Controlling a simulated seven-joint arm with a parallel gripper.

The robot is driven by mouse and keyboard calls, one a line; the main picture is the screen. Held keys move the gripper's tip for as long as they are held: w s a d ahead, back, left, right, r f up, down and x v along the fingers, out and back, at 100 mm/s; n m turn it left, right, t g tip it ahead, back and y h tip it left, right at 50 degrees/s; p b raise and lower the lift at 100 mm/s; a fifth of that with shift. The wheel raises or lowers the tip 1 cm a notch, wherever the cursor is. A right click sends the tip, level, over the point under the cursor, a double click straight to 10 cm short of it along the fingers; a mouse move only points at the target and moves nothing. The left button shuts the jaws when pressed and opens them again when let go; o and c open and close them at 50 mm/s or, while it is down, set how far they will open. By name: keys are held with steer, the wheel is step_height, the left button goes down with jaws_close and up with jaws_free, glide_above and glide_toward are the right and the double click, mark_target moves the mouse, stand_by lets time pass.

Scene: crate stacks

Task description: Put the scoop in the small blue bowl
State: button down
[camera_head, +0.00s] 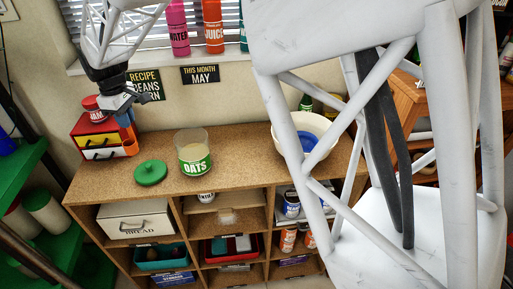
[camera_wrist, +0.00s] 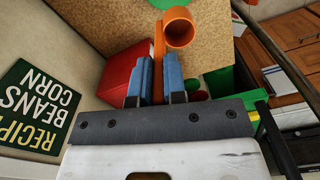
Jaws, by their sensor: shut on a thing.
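The orange scoop (camera_wrist: 178,27) is held by its handle between the blue fingers of my gripper (camera_wrist: 156,70) in the wrist view. In the head view the scoop (camera_head: 131,146) hangs below my gripper (camera_head: 123,118) at the left end of the counter, in front of the small drawer box. I cannot tell whether it touches the counter. The small blue bowl (camera_head: 311,139) shows inside a larger cream bowl (camera_head: 284,131) at the right of the counter, partly hidden by my white arm links.
A clear OATS jar (camera_head: 194,154) and a green lid (camera_head: 150,173) stand between scoop and bowls. A drawer box (camera_head: 92,140) with a red can (camera_head: 92,108) on it is beside my gripper. Bottles (camera_head: 213,30) line the windowsill. The counter's (camera_head: 235,160) middle is clear.

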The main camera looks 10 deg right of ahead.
steer(key=w+d+r, duration=0.3)
steer(key=d, duration=0.8)
steer(key=w+d+r, duration=0.3)
steer(key=d, duration=0.8)
steer(key=s+d+f+n, duration=0.1)
steer(key=s+d+f, duration=0.1)
steer(key=d, duration=1.3)
steer(key=s+d+f+n, duration=0.1)
steer(key=s+d+f, duration=0.1)
steer(key=d, duration=1.4)
steer(key=shift+s+d, duration=0.25)
steer(key=shift+d, duration=0.05)
step_height(320, 180, down, 6)
steer(key=shift+f, duration=0.15)
steer(key=shift+f, duration=1.85)
